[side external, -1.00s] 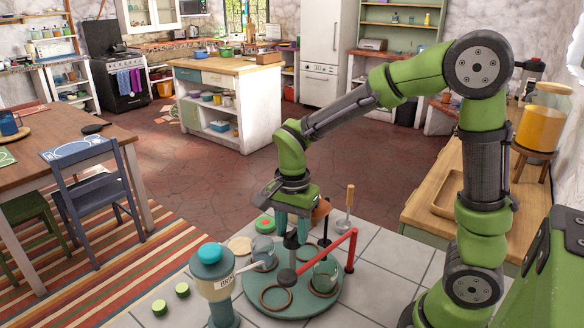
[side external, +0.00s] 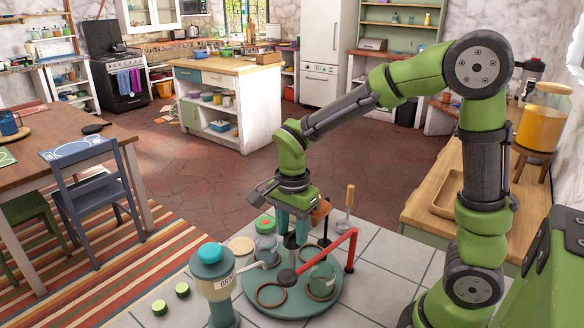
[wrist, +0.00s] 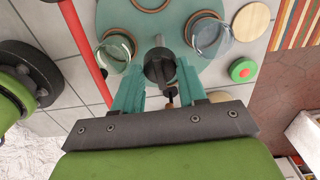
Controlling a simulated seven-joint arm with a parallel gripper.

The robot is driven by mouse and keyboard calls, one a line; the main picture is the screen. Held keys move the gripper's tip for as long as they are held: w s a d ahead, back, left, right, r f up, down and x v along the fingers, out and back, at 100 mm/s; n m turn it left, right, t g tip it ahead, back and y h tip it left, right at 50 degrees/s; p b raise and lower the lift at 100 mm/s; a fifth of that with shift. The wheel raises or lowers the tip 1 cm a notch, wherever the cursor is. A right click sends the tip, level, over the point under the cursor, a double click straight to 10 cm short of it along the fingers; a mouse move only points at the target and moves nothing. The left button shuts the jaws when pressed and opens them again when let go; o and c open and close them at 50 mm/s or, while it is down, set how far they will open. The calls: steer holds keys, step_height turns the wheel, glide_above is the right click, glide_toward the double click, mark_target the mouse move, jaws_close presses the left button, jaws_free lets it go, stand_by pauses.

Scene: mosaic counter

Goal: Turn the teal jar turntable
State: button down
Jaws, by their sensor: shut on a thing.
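The round teal turntable (side external: 300,305) sits on the tiled counter in the side external view. It also shows in the wrist view (wrist: 175,18). It carries brown rings and two glass jars, one at the back left (side external: 266,249) and one at the right (side external: 322,280). My gripper (side external: 292,239) points down and is shut on a dark upright post (wrist: 157,65) at the turntable's back edge, between the teal fingers. A dispenser labelled "BRI…" (side external: 215,284) stands at the left, its pale spout ending beside the left jar in the picture.
A red bar (side external: 328,255) on a red post spans over the turntable, close to my gripper. Green lids (side external: 182,290) lie left of the dispenser. A lid with a red spot (side external: 265,223), a pale disc (side external: 241,245) and a wooden-handled tool (side external: 349,200) are behind.

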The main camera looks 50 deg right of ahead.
steer(key=shift+r, duration=0.1)
steer(key=c, duration=0.9)
jaws_free()
step_height(320, 180, up, 17)
